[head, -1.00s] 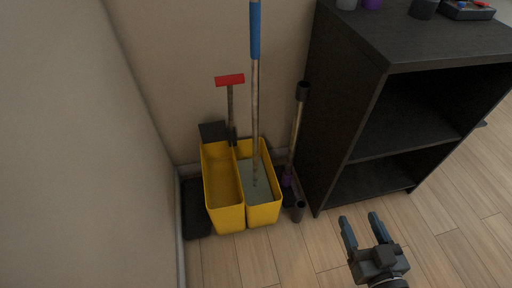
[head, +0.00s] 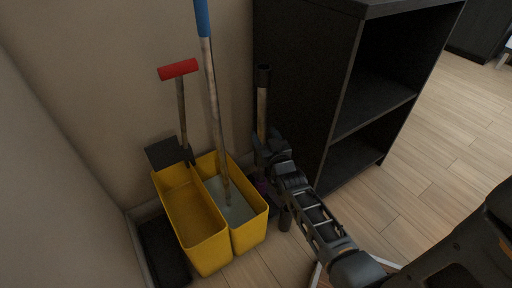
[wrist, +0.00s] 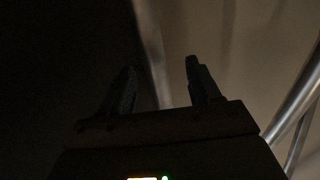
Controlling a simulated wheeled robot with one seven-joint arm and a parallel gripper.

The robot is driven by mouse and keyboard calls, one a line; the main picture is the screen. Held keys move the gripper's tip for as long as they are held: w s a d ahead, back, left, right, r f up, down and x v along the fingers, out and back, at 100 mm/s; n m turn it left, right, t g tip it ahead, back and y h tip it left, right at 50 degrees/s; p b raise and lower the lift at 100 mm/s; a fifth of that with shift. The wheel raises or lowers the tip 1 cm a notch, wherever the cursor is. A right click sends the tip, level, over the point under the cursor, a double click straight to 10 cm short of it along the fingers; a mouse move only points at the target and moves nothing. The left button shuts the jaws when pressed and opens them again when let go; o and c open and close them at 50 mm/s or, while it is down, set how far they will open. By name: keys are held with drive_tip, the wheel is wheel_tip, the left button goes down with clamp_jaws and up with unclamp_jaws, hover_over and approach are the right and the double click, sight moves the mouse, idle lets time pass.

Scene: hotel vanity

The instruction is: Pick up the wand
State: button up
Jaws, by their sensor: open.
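The likely wand (head: 262,108) stands upright between the yellow bucket and the black cabinet, with a black top end and a tan-metallic shaft. My gripper (head: 264,143) overlaps its middle in the head view and hides part of the shaft. A bit of purple shows low down behind my arm.
The yellow two-part bucket (head: 208,242) holds a blue-topped pole (head: 213,95). A red-handled tool (head: 181,100) stands at its back. The black cabinet (head: 300,90) is close on the right. Walls stand behind and left. The floor (head: 430,150) at right is clear.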

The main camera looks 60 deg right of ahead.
sight(264, 127)
drive_tip(key=x, duration=0.1)
drive_tip(key=b+x, duration=0.1)
drive_tip(key=x, duration=0.3)
drive_tip(key=shift+s+d+r+b, duration=0.1)
drive_tip(key=shift+d+r+b, duration=0.15)
drive_tip(key=shift+d+b, duration=0.15)
drive_tip(key=shift+c, duration=0.3)
clamp_jaws()
